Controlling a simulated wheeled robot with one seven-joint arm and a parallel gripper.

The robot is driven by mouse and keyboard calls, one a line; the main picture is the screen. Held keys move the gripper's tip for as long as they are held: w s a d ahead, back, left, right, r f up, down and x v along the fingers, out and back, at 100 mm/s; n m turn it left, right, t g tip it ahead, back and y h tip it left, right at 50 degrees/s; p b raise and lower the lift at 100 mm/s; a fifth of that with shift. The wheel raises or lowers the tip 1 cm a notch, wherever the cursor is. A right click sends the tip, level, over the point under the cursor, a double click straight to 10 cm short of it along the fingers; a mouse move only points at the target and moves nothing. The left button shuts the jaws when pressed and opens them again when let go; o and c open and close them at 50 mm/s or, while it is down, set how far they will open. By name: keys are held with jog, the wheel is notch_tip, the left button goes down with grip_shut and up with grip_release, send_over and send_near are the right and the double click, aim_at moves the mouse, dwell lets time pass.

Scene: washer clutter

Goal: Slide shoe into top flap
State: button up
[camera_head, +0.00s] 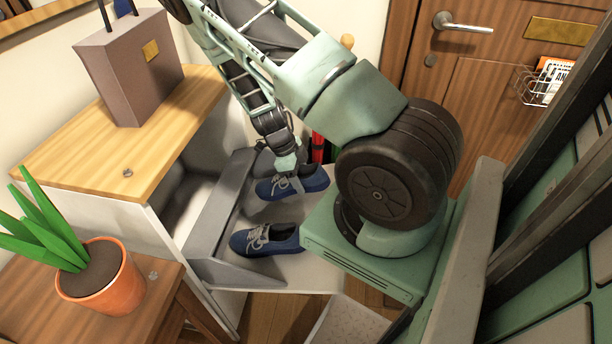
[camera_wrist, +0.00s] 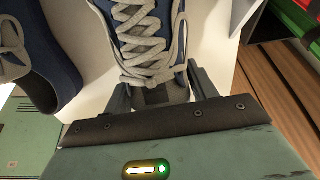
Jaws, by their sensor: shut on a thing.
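A blue shoe with grey laces (camera_head: 313,181) is at the tip of my gripper (camera_head: 289,168), above or on a pale surface. In the wrist view the laced front of this shoe (camera_wrist: 150,40) fills the top centre, and my gripper (camera_wrist: 160,90) has its fingers closed around part of it. The fingertips are partly hidden. A second blue shoe (camera_head: 268,240) lies nearer in the head view; it also shows at the left of the wrist view (camera_wrist: 45,65). A grey flap (camera_head: 218,220) stands tilted out from the white cabinet, left of both shoes.
The cabinet's wooden top (camera_head: 60,165) holds a brown bag (camera_head: 130,75). A potted plant (camera_head: 100,275) stands on a wooden stand at the front left. Red and green items (camera_head: 318,148) stand behind the held shoe. A wooden door (camera_head: 480,75) closes the back right.

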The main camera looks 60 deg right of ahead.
aim_at(276, 176)
jog(key=shift+w+a+f+b, duration=0.3)
jog(key=shift+w+f, duration=0.4)
jog(key=shift+w+a+f+b, duration=0.25)
jog(key=shift+w+f, duration=0.4)
jog(key=shift+f, duration=0.1)
jog(key=shift+w+a+f+b, duration=0.3)
jog(key=shift+w+f, duration=0.4)
jog(key=o, duration=1.2)
jog(key=v, duration=0.7)
jog(key=shift+r, duration=0.25)
